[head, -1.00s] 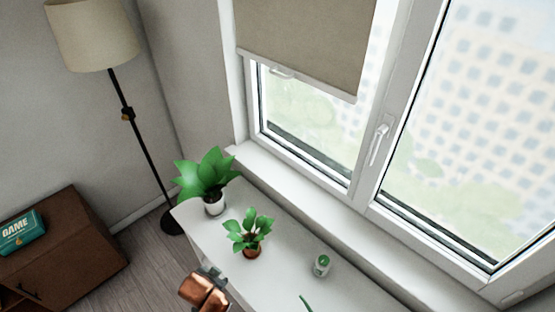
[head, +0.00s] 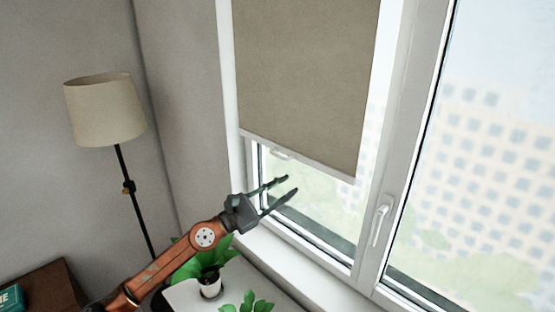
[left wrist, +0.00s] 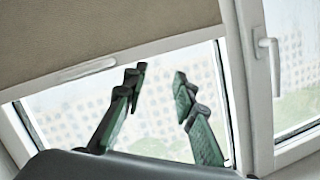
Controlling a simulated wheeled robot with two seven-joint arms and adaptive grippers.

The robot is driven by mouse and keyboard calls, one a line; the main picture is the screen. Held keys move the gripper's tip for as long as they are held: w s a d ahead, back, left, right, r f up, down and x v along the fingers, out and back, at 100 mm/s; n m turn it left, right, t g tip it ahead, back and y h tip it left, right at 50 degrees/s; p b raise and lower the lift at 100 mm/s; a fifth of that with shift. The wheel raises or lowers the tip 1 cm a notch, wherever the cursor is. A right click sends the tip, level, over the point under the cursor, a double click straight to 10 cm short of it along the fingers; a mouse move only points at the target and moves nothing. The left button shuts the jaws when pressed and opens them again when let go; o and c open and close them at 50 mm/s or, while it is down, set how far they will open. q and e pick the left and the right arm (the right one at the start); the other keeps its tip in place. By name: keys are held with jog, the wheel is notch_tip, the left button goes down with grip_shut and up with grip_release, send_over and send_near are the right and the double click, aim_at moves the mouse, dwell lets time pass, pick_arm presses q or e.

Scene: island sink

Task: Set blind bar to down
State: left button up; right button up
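The brown roller blind (head: 305,80) hangs partway down the left window pane. Its white bottom bar (head: 322,171) has a small handle (head: 281,154) toward the left. In the left wrist view the bar (left wrist: 150,45) crosses above my fingers, with the handle (left wrist: 85,70) to their left. My left gripper (head: 292,186) is open and empty, below and slightly right of the handle, apart from it in the head view. The left wrist view also shows its fingers (left wrist: 160,76) spread with nothing between them. My right gripper is not in view.
Potted plants (head: 210,285) stand on the white surface below the sill, under my left arm. A window handle (head: 380,222) is on the frame to the right. A floor lamp (head: 105,110) stands at left.

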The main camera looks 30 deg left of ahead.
aim_at(278, 156)
pick_arm(q)
jog(key=w+a+r+m+g+y, duration=0.1)
jog(key=w+a+r+m+y, duration=0.15)
jog(key=a+m, duration=0.25)
jog(key=w+a+r+m+g+y, duration=0.1)
jog(key=a+r+m+y, duration=0.2)
jog(key=a+m, duration=0.1)
jog(key=p+x, duration=0.2)
jog(key=x, duration=0.4)
jog(key=shift+w+f, duration=0.1)
jog(key=shift+w, duration=0.05)
jog(key=shift+w+d+f, duration=0.1)
jog(key=shift+w+f, duration=0.15)
jog(key=shift+w, duration=0.2)
grip_shut()
